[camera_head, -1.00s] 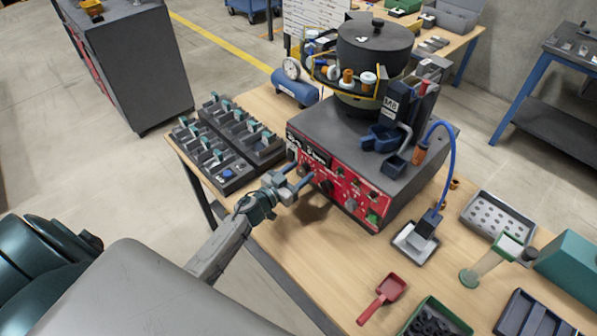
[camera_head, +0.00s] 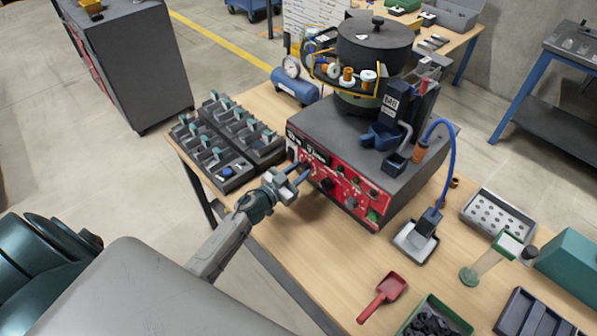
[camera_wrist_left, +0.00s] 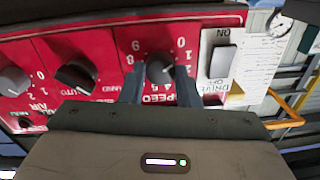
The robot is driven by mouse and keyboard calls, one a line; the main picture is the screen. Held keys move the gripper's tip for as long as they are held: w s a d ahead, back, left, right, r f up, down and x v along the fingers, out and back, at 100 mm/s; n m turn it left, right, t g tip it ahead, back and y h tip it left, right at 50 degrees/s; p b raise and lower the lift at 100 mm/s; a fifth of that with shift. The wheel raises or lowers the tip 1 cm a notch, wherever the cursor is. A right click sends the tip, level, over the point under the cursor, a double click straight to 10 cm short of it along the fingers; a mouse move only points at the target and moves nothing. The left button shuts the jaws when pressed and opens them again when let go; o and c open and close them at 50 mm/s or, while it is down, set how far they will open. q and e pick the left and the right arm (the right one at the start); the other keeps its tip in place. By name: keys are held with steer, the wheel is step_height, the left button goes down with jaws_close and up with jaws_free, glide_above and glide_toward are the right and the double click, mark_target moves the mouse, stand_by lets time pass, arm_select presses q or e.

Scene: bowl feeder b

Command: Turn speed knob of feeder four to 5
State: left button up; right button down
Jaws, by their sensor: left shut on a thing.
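Feeder four's red front panel (camera_head: 350,192) sits below the dark bowl (camera_head: 374,52) in the head view. The panel fills the top of the left wrist view, upside down. Its dark round speed knob (camera_wrist_left: 160,66) stands above the SPEED lettering, inside a ring of numbers. My left gripper (camera_head: 302,170) reaches the panel's left part. In the left wrist view its fingers (camera_wrist_left: 159,84) are on either side of the knob and shut on it. The knob's pointer is not clear enough to read. My right gripper is not in view.
Dark trays of parts (camera_head: 235,135) lie left of the feeder. A red scoop (camera_head: 383,297) lies on the clear wood in front.

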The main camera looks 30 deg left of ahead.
arm_select(q)
steer(key=m, duration=0.3)
steer(key=shift+f+m+b, duration=0.1)
steer(key=shift+m+b, duration=0.2)
steer(key=shift+b, duration=0.05)
steer(key=m+b, duration=0.1)
steer(key=m, duration=0.2)
steer(key=shift+m, duration=0.4)
steer(key=m+b, duration=0.1)
steer(key=m, duration=0.3)
steer(key=shift+f+m+b, duration=0.15)
steer(key=shift+m+b, duration=0.15)
steer(key=shift+b, duration=0.1)
steer(key=m+b, duration=0.1)
steer(key=m, duration=0.2)
steer(key=shift+m+h, duration=0.4)
steer(key=m+b, duration=0.2)
steer(key=m, duration=0.2)
steer(key=shift+m, duration=0.4)
steer(key=m+b, duration=0.1)
steer(key=m, duration=0.2)
steer(key=shift+a+m+h+b, duration=0.1)
steer(key=shift+m+h+b, duration=0.2)
steer(key=shift+m+b, duration=0.1)
steer(key=m+b, duration=0.1)
steer(key=m, duration=0.2)
steer(key=shift+m, duration=0.8)
